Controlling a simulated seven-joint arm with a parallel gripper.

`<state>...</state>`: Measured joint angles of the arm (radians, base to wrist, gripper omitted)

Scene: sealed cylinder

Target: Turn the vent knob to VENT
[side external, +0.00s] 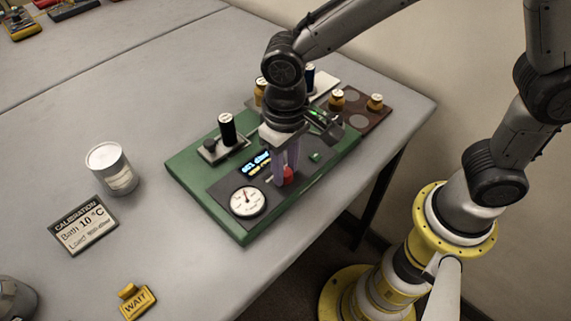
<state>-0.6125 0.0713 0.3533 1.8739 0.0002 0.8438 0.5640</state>
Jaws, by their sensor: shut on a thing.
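The vent knob (288,175) is the small red piece on the dark panel of the green base, to the right of the round white dial gauge (246,201). My gripper (285,172) points down over the panel with its fingers shut on the red knob, and the fingers partly hide it. I cannot make out the knob's VENT marking or which way it is turned.
A black cylinder (227,129) stands on a grey plate left of my gripper. A white-filled glass (111,168), a calibration card (83,226) and a yellow WAIT tag (137,300) are at left. The table (180,225) is clear between.

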